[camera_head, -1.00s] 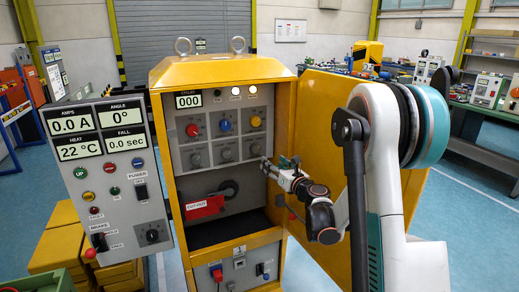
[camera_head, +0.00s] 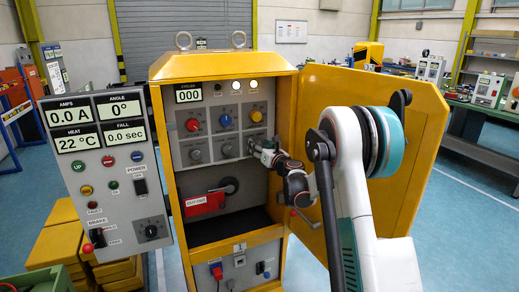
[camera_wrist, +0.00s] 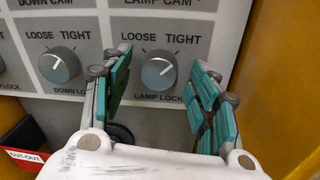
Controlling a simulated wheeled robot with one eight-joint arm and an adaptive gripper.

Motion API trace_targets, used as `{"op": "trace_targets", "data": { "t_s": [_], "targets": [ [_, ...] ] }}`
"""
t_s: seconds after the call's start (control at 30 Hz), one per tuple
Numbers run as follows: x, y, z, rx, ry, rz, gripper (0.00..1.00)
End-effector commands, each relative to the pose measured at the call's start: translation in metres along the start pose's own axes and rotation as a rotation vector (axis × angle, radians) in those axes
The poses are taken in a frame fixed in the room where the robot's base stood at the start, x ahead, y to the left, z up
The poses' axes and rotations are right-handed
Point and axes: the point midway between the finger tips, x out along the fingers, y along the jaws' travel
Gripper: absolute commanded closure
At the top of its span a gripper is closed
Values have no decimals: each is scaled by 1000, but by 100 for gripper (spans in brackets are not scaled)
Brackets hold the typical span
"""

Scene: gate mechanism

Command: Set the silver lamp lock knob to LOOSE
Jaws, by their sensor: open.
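The silver lamp lock knob (camera_wrist: 159,70) is a round grey dial in the wrist view, above the label LAMP LOCK and below the words LOOSE and TIGHT. Its face has a pale pointer mark, but I cannot tell surely which word it points at. My gripper (camera_wrist: 161,66) is open, with one teal-padded finger on each side of the knob. Gaps show between the knob and both fingers. In the head view my gripper (camera_head: 257,149) is at the right end of the lower knob row and hides the lamp lock knob there.
The similar down lock knob (camera_wrist: 59,65) sits to the left. Coloured knobs, such as the blue one (camera_head: 225,121), form the row above. The red cut-out handle (camera_head: 205,203) is below left. The open yellow door (camera_head: 400,215) stands to the right, close to my arm.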

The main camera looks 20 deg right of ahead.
Motion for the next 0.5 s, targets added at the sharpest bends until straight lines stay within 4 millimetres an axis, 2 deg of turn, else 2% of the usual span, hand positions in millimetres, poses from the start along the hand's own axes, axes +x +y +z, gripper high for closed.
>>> {"op": "trace_targets", "data": {
  "t_s": [0.33,0.37,0.5],
  "targets": [
    [4,0,0,0,0,0,45],
    [4,0,0,0,0,0,50],
    [4,0,0,0,0,0,82]
  ]
}}
